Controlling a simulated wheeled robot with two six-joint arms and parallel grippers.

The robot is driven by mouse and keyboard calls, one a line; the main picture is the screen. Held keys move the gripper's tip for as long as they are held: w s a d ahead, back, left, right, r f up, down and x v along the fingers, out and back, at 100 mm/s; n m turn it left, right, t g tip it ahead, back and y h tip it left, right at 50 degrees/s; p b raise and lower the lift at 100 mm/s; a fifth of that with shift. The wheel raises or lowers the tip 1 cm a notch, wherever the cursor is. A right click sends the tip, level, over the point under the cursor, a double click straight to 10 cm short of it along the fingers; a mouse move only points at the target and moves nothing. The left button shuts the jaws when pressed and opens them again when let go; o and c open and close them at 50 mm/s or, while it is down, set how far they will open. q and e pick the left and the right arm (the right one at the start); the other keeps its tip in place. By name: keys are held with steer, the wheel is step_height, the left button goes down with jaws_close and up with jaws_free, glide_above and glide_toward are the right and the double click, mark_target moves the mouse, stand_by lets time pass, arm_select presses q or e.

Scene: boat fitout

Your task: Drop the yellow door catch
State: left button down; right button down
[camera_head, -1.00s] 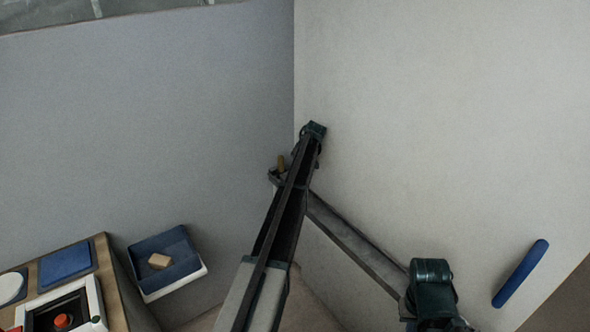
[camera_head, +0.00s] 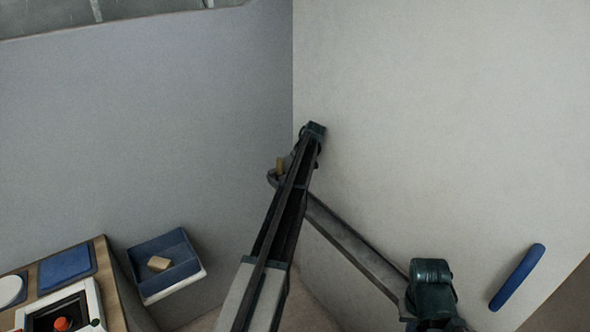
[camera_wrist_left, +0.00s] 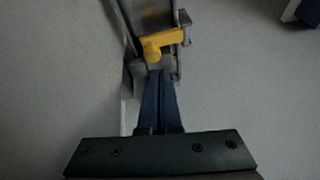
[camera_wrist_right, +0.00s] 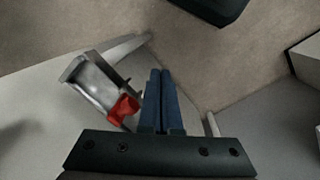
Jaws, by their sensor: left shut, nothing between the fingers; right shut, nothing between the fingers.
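The yellow door catch (camera_wrist_left: 160,45) sits on a grey metal fitting (camera_wrist_left: 150,15) in the left wrist view. It lies straight beyond the fingertips of my left gripper (camera_wrist_left: 160,74), which is shut and empty. The tips look very close to it; I cannot tell whether they touch. In the head view a small yellow piece (camera_head: 280,165) shows beside my dark arm near the wall corner, and the arm hides much around it. My right gripper (camera_wrist_right: 160,72) is shut and empty, beside a metal fitting with a red catch (camera_wrist_right: 123,108).
A blue tray (camera_head: 190,280) holding a tan block (camera_head: 158,264) is at lower left, by a wooden counter (camera_head: 112,296) with a blue mat (camera_head: 66,268). A blue bar (camera_head: 517,277) is on the right wall. Bare walls meet behind my arm.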

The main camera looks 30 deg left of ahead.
arm_select(q)
steer(key=shift+r, duration=0.3)
steer(key=p+v, duration=1.1)
steer(key=shift+d+r, duration=0.2)
steer(key=shift+r, duration=0.1)
steer(key=s+d+f+m+h, duration=0.15)
steer(key=s+d+m, duration=0.25)
steer(key=s+d, duration=0.7)
steer(key=s+d+m+h, duration=0.2)
steer(key=s+d+m, duration=0.35)
steer(key=s, duration=0.95)
steer(key=s+d+f+m+h, duration=0.1)
steer(key=s+d+m+h, duration=0.1)
steer(key=s+d, duration=1)
steer(key=s+d+m+g+y, duration=0.1)
steer(key=s+d+m, duration=0.3)
steer(key=d, duration=0.5)
steer(key=shift+r+g+y, duration=0.3)
steer(key=shift+g+y, duration=0.1)
steer(key=shift+y, duration=0.05)
